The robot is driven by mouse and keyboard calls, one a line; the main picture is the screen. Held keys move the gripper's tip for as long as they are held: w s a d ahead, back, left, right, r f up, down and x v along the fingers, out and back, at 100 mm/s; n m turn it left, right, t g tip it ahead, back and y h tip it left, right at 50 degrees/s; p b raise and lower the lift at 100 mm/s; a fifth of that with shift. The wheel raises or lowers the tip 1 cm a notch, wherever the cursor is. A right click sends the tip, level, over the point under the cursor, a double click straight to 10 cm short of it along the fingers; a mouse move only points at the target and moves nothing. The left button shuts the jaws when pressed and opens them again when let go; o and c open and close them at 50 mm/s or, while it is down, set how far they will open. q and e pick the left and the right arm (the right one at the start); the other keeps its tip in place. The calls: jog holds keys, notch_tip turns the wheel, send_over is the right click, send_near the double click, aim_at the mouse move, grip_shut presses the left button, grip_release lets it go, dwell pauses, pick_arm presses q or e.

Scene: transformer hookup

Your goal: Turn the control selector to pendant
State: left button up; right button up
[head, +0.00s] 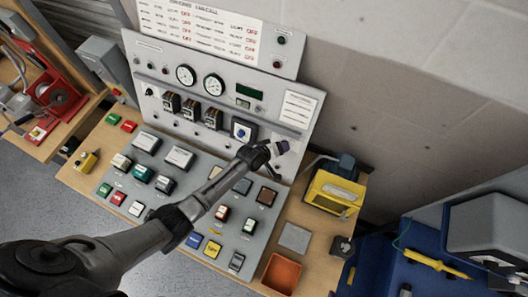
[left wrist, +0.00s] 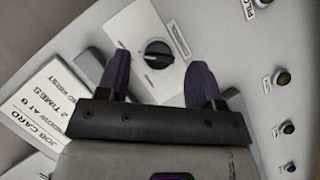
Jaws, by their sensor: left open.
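The control selector is a round black knob (left wrist: 158,53) on a pale square plate (left wrist: 150,32) with a label strip along one edge, whose text is too small to read. In the head view the selector (head: 241,131) sits on the upright panel, right of the row of plug-like modules. My right gripper is not in view.
A job card (left wrist: 40,105) is fixed on the panel near the selector. Gauges (head: 200,82) stand left on the upright panel. Below, the sloped console (head: 155,200) bears several coloured buttons. A yellow device (head: 334,192) and an orange bin (head: 282,273) stand at right.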

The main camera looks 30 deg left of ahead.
pick_arm(q)
jog(key=v, duration=1.1)
jog(key=shift+s, duration=0.1)
dwell(0.4)
